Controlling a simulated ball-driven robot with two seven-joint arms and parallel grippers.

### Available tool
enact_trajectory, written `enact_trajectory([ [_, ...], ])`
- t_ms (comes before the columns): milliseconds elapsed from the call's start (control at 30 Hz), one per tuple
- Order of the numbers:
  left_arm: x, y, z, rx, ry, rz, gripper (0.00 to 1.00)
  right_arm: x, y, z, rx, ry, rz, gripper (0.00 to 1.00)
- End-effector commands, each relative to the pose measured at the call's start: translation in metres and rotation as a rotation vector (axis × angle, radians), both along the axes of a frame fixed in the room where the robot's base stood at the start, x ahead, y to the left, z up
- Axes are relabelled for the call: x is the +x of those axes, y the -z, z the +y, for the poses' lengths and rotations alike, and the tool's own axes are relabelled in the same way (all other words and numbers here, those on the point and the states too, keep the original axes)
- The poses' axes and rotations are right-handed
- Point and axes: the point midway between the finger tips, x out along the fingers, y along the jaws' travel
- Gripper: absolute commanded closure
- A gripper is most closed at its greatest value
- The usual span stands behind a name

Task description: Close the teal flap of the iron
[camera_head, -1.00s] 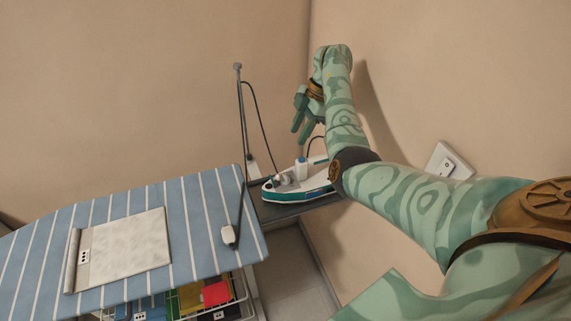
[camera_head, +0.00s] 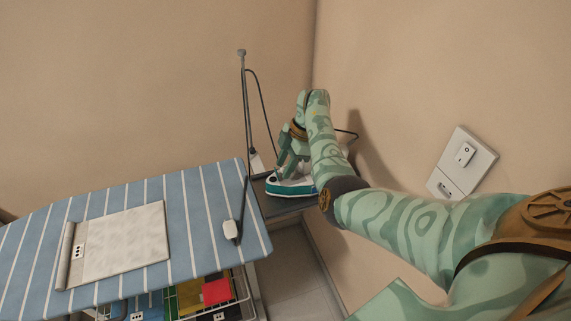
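The iron (camera_head: 285,189), white with a teal band along its base, rests on a dark shelf at the end of the ironing board. My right arm comes in from the right and covers its right part. My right gripper (camera_head: 283,170) points down over the top of the iron, close to it or touching. Its fingers look apart, with nothing seen held between them. The teal flap cannot be made out; the gripper and arm hide the iron's top. My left gripper is not in view.
The blue striped ironing board (camera_head: 192,225) stands at the left with a pale folded cloth (camera_head: 125,245) on it. A thin upright rod with a cord (camera_head: 244,110) stands behind the iron. A wall switch (camera_head: 464,154) is on the right wall. A basket of coloured items (camera_head: 205,295) sits below.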

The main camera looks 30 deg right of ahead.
Motion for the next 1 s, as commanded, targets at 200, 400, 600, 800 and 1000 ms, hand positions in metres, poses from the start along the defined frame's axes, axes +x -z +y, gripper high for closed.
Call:
enact_trajectory([
  [200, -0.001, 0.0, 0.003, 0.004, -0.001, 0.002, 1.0, 0.0, 0.0, 0.0, 0.0, 0.0, 0.0, 1.0],
  [400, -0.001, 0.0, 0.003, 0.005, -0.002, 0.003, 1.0, 0.0, 0.0, 0.0, -0.005, 0.0, 0.001, 1.0],
  [600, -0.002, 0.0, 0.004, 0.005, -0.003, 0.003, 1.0, 0.001, -0.001, 0.004, -0.047, -0.002, 0.011, 1.0],
  [800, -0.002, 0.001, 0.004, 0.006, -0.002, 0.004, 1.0, 0.002, -0.003, 0.01, -0.16, -0.002, 0.039, 1.0],
  [1000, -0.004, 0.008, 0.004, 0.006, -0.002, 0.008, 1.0, 0.005, -0.003, 0.02, -0.332, -0.003, 0.08, 1.0],
])
